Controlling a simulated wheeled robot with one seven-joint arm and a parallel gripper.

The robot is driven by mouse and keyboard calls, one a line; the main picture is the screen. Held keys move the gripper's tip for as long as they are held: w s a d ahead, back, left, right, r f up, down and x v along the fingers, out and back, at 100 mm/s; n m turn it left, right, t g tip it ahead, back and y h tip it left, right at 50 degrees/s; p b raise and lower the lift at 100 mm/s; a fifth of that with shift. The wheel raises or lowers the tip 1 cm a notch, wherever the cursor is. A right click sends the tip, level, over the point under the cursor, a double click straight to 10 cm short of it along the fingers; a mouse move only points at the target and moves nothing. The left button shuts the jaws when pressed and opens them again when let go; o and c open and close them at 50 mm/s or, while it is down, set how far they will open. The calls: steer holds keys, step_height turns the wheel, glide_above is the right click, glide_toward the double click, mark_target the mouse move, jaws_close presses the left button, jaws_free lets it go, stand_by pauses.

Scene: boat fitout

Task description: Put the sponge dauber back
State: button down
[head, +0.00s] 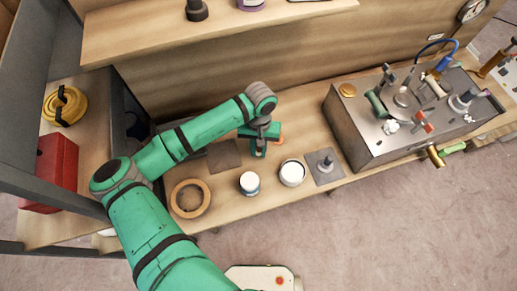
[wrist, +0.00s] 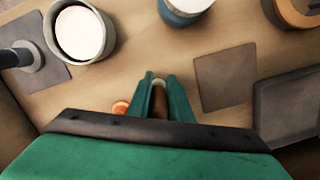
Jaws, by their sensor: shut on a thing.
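My gripper (head: 258,150) is over the wooden bench, near its middle. In the wrist view its green fingers (wrist: 159,92) are shut on a narrow brown thing with a pale end (wrist: 159,100), which I take to be the sponge dauber. Most of it is hidden by the fingers. A small orange piece (wrist: 120,107) shows just left of the fingers; I cannot tell whether it belongs to the held thing. A bare grey-brown square pad (head: 223,155) lies beside my gripper, also in the wrist view (wrist: 225,77).
A white open tub (head: 292,173), a blue-and-white jar (head: 249,184) and a wooden ring (head: 190,198) stand along the front edge. A grey knobbed tool (head: 326,164) stands on another pad. A metal box with fittings (head: 375,135) fills the right. A shelf (head: 200,30) overhangs behind.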

steer(key=c, duration=1.6)
jaws_free()
steer(key=shift+f, duration=0.1)
